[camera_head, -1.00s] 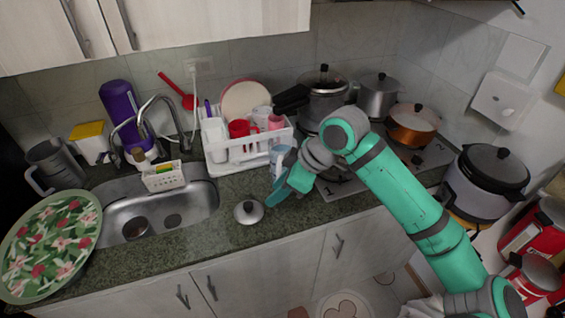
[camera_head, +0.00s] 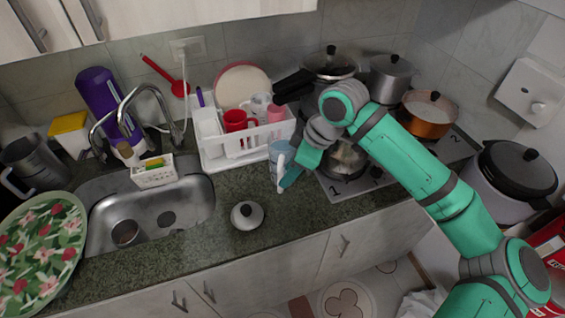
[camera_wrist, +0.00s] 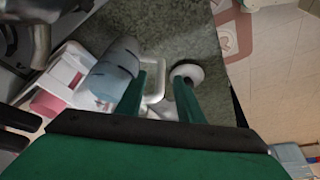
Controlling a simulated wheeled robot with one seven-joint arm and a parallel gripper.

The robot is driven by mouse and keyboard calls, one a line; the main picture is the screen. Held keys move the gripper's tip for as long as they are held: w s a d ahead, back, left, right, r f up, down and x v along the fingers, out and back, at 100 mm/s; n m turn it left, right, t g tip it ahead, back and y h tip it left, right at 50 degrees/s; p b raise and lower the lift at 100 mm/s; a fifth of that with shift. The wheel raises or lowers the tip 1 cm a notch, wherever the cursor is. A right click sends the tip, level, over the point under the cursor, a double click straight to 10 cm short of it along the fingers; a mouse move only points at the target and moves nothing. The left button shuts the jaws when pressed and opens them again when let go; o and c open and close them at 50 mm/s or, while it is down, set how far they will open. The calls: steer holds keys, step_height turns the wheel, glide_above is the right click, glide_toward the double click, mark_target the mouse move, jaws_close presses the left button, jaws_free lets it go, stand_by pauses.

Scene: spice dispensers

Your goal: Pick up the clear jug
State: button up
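The clear jug (camera_head: 281,151), a bluish see-through vessel with a pale handle, stands on the counter in front of the dish rack, partly hidden by my gripper. In the wrist view the jug (camera_wrist: 112,76) is left of centre, with its white looped handle (camera_wrist: 155,70) facing right. My gripper (camera_wrist: 163,90) is open. Its two green fingers are spread, with the handle appearing between them: one finger by the jug's body, the other on the handle's outer side. I cannot tell whether either touches. In the head view my gripper (camera_head: 290,178) is at the jug's front right.
The white dish rack (camera_head: 245,150) with cups is close behind the jug. The stove (camera_head: 385,178) with pots is to the right, the sink (camera_head: 150,215) to the left.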

mark_target(281, 193)
steer(key=shift+x, duration=3.6)
steer(key=shift+s, duration=0.15)
jaws_close()
steer(key=shift+d, duration=0.1)
steer(key=shift+r, duration=0.1)
